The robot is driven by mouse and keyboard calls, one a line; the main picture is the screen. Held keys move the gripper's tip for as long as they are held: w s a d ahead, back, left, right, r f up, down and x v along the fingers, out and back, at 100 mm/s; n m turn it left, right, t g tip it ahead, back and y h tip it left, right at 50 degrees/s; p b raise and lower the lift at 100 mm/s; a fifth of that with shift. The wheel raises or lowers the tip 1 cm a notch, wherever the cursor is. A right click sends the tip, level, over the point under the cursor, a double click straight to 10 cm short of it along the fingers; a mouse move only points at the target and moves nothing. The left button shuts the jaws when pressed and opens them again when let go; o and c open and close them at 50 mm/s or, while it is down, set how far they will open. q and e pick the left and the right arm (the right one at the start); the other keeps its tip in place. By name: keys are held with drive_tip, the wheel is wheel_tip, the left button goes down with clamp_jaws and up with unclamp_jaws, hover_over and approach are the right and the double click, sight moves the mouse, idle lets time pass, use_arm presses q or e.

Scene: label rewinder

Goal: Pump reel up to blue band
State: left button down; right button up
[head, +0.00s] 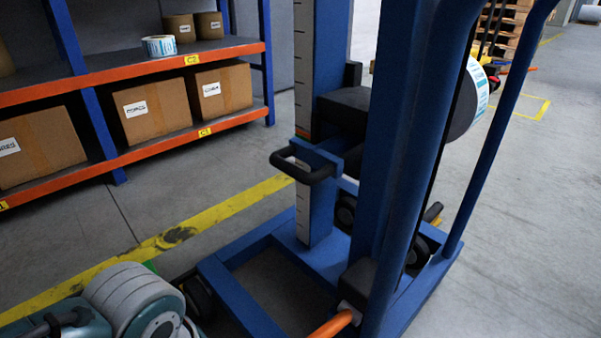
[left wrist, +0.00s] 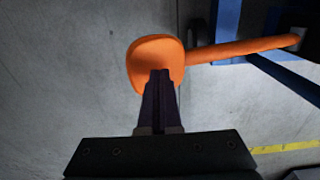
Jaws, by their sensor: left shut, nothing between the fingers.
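The blue reel lifter (head: 395,130) stands right of centre in the head view, with a white tick scale (head: 303,60) on its mast. A label reel (head: 470,97) with a white and blue face is carried on its far right side, partly hidden by the frame. I cannot make out a separate blue band on the scale. The orange pump lever (head: 331,325) leaves the lifter's base at the bottom edge. In the left wrist view the lever's broad orange pad (left wrist: 150,50) lies beyond my left gripper (left wrist: 161,72), which is shut and empty and overlaps it; contact is unclear.
A blue and orange shelf (head: 170,59) with cartons (head: 152,108) and rolls (head: 159,46) stands at the left. A black handle (head: 300,168) juts from the lifter. A yellow floor line (head: 190,228) runs between shelf and lifter. Grey floor is free at the right.

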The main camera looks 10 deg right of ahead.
use_arm(q)
drive_tip(key=shift+d+f+b, duration=0.1)
drive_tip(key=shift+f+b, duration=0.25)
drive_tip(key=shift+f, duration=0.05)
wheel_tip(320, 180, down, 16)
drive_tip(key=b, duration=1.5)
wheel_tip(320, 180, up, 17)
drive_tip(key=p, duration=1.6)
drive_tip(key=shift+f, duration=0.15)
drive_tip(key=shift+f+b, duration=0.4)
drive_tip(key=shift+b, duration=0.05)
wheel_tip(320, 180, down, 16)
drive_tip(key=b, duration=1.5)
wheel_tip(320, 180, up, 17)
drive_tip(key=p, duration=1.6)
drive_tip(key=shift+f, duration=0.1)
drive_tip(key=shift+f+b, duration=0.45)
wheel_tip(320, 180, down, 16)
drive_tip(key=b, duration=1.6)
wheel_tip(320, 180, up, 17)
drive_tip(key=p, duration=1.7)
drive_tip(key=shift+r, duration=0.15)
drive_tip(key=shift+f, duration=0.3)
